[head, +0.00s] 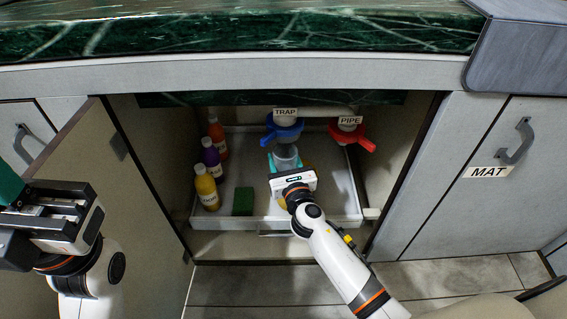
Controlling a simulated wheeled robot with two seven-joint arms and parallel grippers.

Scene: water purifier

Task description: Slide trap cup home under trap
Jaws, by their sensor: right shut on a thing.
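The trap (285,113), a white fitting labelled TRAP, hangs under the counter in the open cabinet. A blue winged collar (282,133) is around its lower part. The grey trap cup (286,153) is just below the collar; I cannot tell whether they touch. My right gripper (286,164) reaches into the cabinet and is shut on the cup, with teal fingers at its sides. The gripper body hides the cup's lower part. My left gripper (12,188) is at the left picture edge, outside the cabinet, its fingertips mostly cut off.
A pipe (349,123) with a red winged collar (352,138) hangs right of the trap. A white pull-out tray (345,218) holds several bottles (207,188) and a green sponge (243,201) at left. The open door (120,200) bounds the left side.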

